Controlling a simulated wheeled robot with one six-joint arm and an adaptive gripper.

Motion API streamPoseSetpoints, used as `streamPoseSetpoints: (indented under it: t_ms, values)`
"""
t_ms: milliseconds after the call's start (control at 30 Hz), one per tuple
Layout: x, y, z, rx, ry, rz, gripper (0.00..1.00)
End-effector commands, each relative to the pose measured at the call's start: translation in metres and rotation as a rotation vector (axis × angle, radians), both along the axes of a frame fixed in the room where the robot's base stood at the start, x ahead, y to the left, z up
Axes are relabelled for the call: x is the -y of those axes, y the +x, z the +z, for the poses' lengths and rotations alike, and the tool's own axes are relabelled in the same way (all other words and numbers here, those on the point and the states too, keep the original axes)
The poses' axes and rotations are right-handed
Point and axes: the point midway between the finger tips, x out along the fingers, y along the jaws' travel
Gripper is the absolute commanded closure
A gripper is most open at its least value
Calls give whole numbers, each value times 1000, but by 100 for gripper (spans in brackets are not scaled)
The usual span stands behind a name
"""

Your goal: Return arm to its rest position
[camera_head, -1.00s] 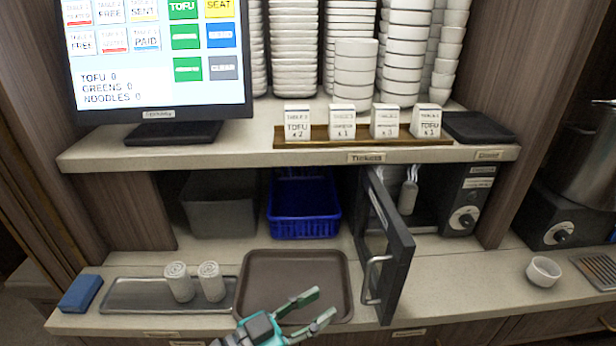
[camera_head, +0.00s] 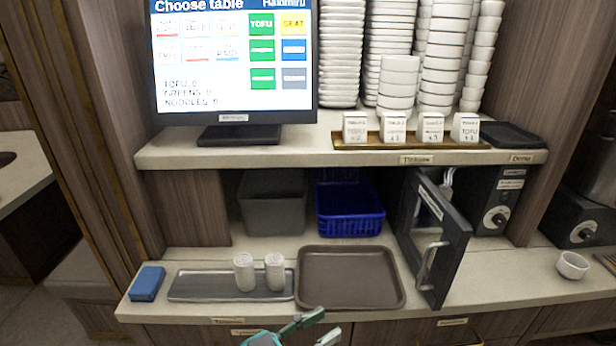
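My gripper (camera_head: 322,327) is at the bottom edge of the head view, in front of the counter's front edge and just below the brown tray (camera_head: 350,250). Its two green-tipped fingers are spread apart with nothing between them. The rest of my arm is cut off by the bottom of the picture.
A microwave-like unit's door (camera_head: 437,240) stands open over the counter (camera_head: 490,280). Two white rolled towels (camera_head: 244,272) stand on a metal tray (camera_head: 205,285) beside a blue sponge (camera_head: 147,283). A small white cup (camera_head: 572,265) sits right. The brown tray is empty.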

Motion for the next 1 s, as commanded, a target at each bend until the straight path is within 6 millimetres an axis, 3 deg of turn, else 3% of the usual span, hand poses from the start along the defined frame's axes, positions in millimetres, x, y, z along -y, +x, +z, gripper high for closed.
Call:
streamPoseSetpoints:
  t_ms: [333, 567, 767, 1000]
  values:
    - [22, 12, -30, -92, -63, 82, 63]
    - [44, 20, -65, -191, -122, 176, 63]
    - [73, 21, -113, -322, -184, 311, 63]
    - [112, -3, -188, -501, -229, 539, 63]
